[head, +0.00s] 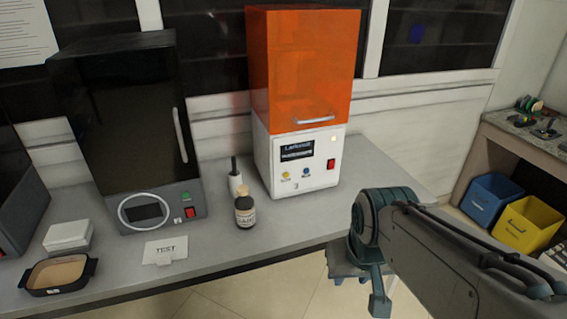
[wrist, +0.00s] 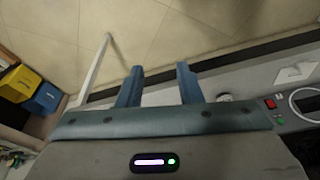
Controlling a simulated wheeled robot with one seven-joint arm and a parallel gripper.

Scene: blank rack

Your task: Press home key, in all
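The orange-topped machine (head: 300,75) stands at the back of the bench. Its white front has a small dark display (head: 297,150), a yellow button (head: 285,175), a blue button (head: 306,172) and a red switch (head: 331,164). The small labels under the buttons are too small to read, so I cannot tell which is the home key. My gripper (wrist: 160,72) is open and empty, its two blue-grey fingers apart. In the head view my gripper (head: 378,302) is partly hidden by my arm, low in front of the bench's right end, apart from the machine.
A black machine (head: 128,110) with a round-framed display stands left. Blue (head: 493,200) and yellow (head: 528,224) bins are right. Floor in front is clear.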

